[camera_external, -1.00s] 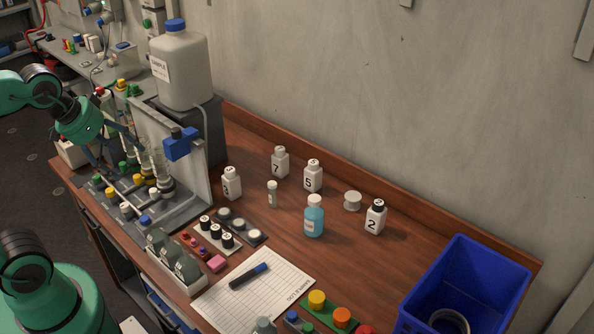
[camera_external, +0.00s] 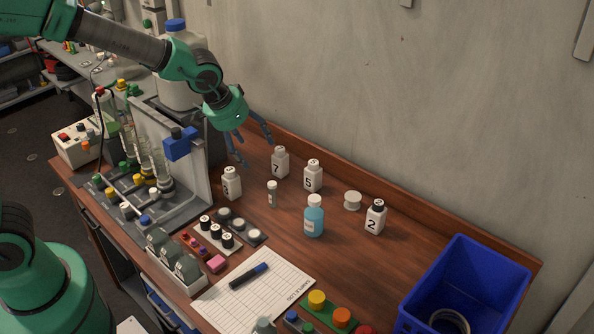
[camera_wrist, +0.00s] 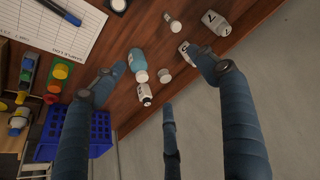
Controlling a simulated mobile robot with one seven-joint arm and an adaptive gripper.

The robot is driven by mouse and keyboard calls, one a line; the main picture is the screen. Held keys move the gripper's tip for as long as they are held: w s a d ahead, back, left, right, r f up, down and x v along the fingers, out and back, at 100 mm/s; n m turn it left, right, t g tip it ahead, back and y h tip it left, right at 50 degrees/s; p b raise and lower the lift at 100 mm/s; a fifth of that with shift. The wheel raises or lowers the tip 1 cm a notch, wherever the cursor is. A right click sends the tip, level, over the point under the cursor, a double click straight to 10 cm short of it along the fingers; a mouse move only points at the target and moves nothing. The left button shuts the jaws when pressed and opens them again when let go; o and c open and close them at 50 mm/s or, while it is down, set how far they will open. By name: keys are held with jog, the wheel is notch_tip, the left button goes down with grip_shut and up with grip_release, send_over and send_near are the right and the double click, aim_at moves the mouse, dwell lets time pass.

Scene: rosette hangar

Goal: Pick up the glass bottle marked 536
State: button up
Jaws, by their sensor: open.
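I cannot read the number 536 on any bottle. A bottle of blue liquid with a white cap and pale label (camera_external: 314,217) stands mid-table; its label is too small to read. It also shows in the wrist view (camera_wrist: 137,62). A small white-capped vial (camera_external: 272,194) stands to its left, and it shows in the wrist view (camera_wrist: 171,22). My gripper (camera_external: 256,152) is open and empty, above the back of the table, left of bottle 7. Its spread fingers (camera_wrist: 158,88) show in the wrist view.
White bottles marked 7 (camera_external: 280,162), 5 (camera_external: 313,177) and 2 (camera_external: 376,218) stand nearby, with another (camera_external: 231,184) to the left. A white spool (camera_external: 352,201) lies between. A blue crate (camera_external: 470,262) is at right. The wall borders the back.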

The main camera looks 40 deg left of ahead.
jog(key=w+d+f+p, duration=0.2)
jog(key=w+d+f, duration=0.3)
jog(key=d+f, duration=0.15)
jog(key=p, duration=0.2)
send_near(309, 204)
jog(key=shift+w+f+m, duration=0.4)
jog(key=shift+w+f, duration=0.05)
jog(key=shift+f, duration=0.1)
jog(key=shift+b+x, duration=0.45)
jog(key=shift+x, duration=3.75)
jog(key=shift+s+d+f, duration=0.1)
jog(key=shift+d, duration=0.05)
jog(key=shift+x, duration=2.55)
jog(key=shift+s, duration=0.1)
jog(key=c, duration=1.5)
